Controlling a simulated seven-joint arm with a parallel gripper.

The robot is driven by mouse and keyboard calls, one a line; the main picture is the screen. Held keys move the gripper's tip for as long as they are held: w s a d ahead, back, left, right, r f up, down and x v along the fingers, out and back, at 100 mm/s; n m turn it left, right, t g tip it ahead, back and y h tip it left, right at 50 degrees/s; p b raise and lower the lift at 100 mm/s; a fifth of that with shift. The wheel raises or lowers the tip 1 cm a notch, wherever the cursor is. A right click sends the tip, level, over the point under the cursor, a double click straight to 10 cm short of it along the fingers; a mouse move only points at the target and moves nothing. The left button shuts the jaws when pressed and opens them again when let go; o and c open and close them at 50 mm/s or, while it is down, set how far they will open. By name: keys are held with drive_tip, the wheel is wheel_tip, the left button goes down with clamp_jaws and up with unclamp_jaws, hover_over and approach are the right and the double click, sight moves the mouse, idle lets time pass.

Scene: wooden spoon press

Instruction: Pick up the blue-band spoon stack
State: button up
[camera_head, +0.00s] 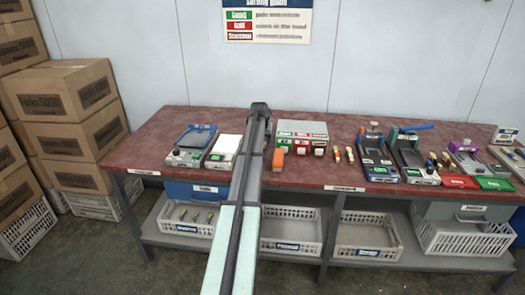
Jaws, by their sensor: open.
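My arm reaches from the bottom edge up over the table, and its dark far end (260,108) is above the table's back part. I cannot make out my gripper's fingers. Small wooden-coloured bundles lie on the table right of my arm, one pair in the middle (350,154) and more farther right (446,159). They look like spoon stacks, but they are too small for me to tell which has a blue band. All of them are apart from my arm.
The red-brown table (150,145) holds a blue press-like device (190,145), a white-topped box (226,150), a block of green and red labels (302,132), an orange object (278,159) and more devices (375,155) at right. Crates (368,238) stand on the shelf below. Cartons (70,125) are stacked left.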

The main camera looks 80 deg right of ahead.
drive_tip(key=shift+w+x, duration=0.1)
drive_tip(key=shift+x, duration=1.25)
drive_tip(key=shift+w+x, duration=0.15)
drive_tip(key=shift+x, duration=1.2)
drive_tip(key=shift+d, duration=0.1)
drive_tip(key=shift+c, duration=0.2)
drive_tip(key=shift+r, duration=0.1)
clamp_jaws()
